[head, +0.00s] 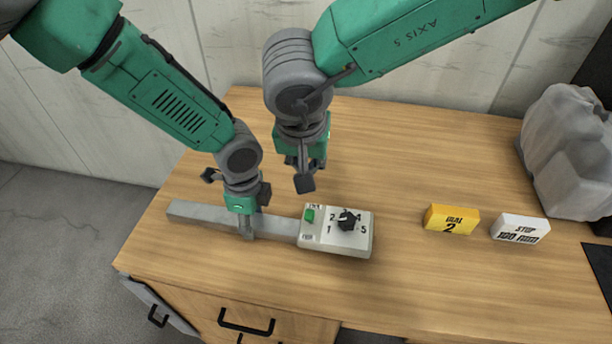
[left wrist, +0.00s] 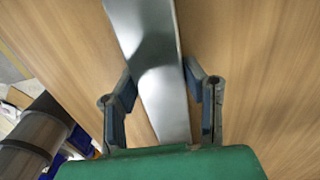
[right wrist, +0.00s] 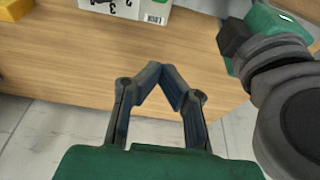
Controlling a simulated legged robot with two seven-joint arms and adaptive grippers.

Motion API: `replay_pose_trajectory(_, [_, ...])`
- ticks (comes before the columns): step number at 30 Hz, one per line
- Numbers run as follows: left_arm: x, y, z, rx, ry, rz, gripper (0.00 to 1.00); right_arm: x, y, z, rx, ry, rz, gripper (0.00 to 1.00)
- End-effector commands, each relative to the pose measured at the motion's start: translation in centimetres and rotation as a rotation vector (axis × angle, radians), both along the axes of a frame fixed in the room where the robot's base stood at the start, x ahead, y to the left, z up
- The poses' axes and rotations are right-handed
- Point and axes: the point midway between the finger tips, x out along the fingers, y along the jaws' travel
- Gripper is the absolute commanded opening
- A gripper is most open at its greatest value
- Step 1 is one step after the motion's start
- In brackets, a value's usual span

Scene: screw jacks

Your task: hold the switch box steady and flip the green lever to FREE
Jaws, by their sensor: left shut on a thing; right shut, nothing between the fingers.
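The switch box (head: 336,243) is a pale box lying on the table with a long grey bar (head: 190,210) running left from it. Its top has a small green lever (head: 309,214) at the upper left, a black dial knob (head: 347,220) and printed numbers. The lever's labels are too small to read surely. My left gripper (head: 248,225) is shut around the bar; the bar also fills the space between its fingers in the left wrist view (left wrist: 160,85). My right gripper (head: 304,180) is shut and empty, above and behind the box, apart from the lever.
A yellow block marked "DIAL 2" (head: 451,220) and a white block marked "STOP 100 RPM" (head: 520,229) stand to the right of the box. A grey wrapped bundle (head: 568,150) sits at the far right. The table (head: 430,150) behind the blocks is clear.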

Motion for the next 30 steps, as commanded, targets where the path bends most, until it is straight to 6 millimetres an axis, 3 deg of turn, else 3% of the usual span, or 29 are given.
replay_pose_trajectory(3, [0.0,0.0,0.1,0.001,-0.001,0.000,0.00,-1.8,0.4,2.2,-0.001,-0.003,0.000,0.00])
replay_pose_trajectory(9, [0.1,0.0,0.0,0.000,-0.001,0.001,0.00,-3.9,0.9,4.4,0.000,-0.001,-0.001,0.00])
replay_pose_trajectory(26, [0.1,0.0,0.1,0.000,-0.001,0.001,0.00,-4.7,1.1,5.2,0.000,0.000,-0.003,0.00])
replay_pose_trajectory(27, [0.1,0.0,0.1,0.000,-0.001,0.001,0.52,-4.7,1.1,5.2,0.000,0.000,-0.003,0.00])
replay_pose_trajectory(28, [0.1,0.0,0.1,0.000,-0.001,0.001,0.62,-4.7,1.1,5.2,0.000,0.000,-0.003,0.00])
replay_pose_trajectory(30, [0.1,0.0,0.0,0.000,-0.001,0.001,0.62,-4.7,1.1,5.2,0.000,0.000,-0.003,0.00])
